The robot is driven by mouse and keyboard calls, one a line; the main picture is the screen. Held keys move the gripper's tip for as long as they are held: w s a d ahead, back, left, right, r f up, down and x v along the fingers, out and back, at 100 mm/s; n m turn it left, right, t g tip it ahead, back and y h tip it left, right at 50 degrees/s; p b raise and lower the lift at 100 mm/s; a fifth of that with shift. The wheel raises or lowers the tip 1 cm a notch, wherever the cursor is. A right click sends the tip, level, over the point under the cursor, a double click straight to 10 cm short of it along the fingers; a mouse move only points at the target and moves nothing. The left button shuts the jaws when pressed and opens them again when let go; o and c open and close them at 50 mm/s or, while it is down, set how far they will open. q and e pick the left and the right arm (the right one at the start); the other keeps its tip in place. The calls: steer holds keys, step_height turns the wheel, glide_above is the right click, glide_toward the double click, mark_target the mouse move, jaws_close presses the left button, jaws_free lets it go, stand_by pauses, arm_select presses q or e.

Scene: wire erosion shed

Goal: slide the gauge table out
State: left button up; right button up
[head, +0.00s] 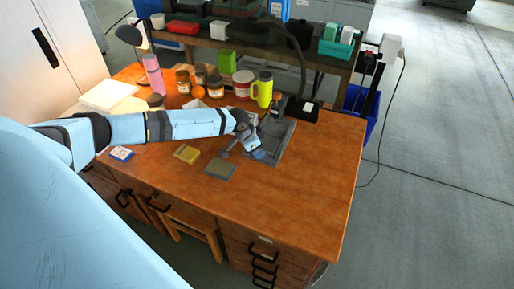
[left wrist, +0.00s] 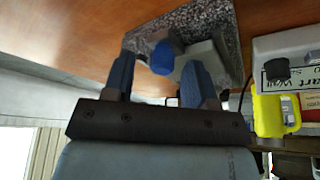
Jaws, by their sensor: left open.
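The gauge table appears to be the dark grey stand with a flat base (head: 286,139) on the right part of the wooden desk. In the left wrist view its speckled granite-like slab (left wrist: 226,22) shows, with a pale grey block and a rounded blue part (left wrist: 163,57) over it. My left gripper (head: 240,156) is at the near left side of the stand and hides part of it. In the left wrist view the left gripper (left wrist: 158,72) has its two blue fingers apart, with the blue part seen between and beyond them. I cannot tell whether they touch it. My right gripper is not in view.
A grey-green flat box (head: 220,169) and a yellow box (head: 187,153) lie in front and left. The desk's right front (head: 300,205) is clear. A lamp (head: 130,34) stands at the back left.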

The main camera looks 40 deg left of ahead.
arm_select(q)
steer(key=v, duration=1.3)
steer(key=shift+s, duration=0.1)
steer(key=shift+d, duration=0.1)
